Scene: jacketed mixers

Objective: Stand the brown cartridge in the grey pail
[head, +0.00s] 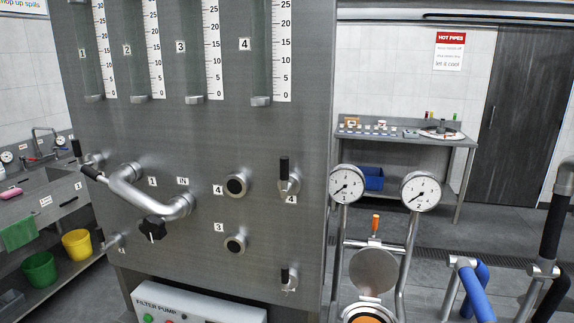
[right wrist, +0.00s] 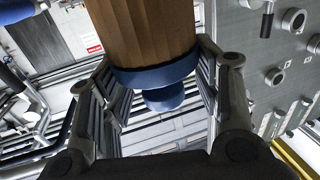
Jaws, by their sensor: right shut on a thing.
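The brown cartridge (right wrist: 150,32) fills the upper middle of the right wrist view. It is a ribbed brown cylinder with a blue end ring and a smaller blue knob at the near end. My right gripper (right wrist: 158,78) is shut on it, with one finger at each side of the blue end. The cartridge's far end is cut off by the picture's top edge. No gripper shows in the head view. I cannot make out a grey pail for certain in either view; a small grey shape sits at the lower left edge of the head view, too cut off to identify.
A steel panel (head: 205,150) with gauges, valves and a pipe stands close in front. A green pail (head: 40,271) and a yellow pail (head: 77,244) sit on the left low shelf. A back table (head: 455,142) holds small items, with a blue bin (head: 369,178) below. Pipes and dials stand at right.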

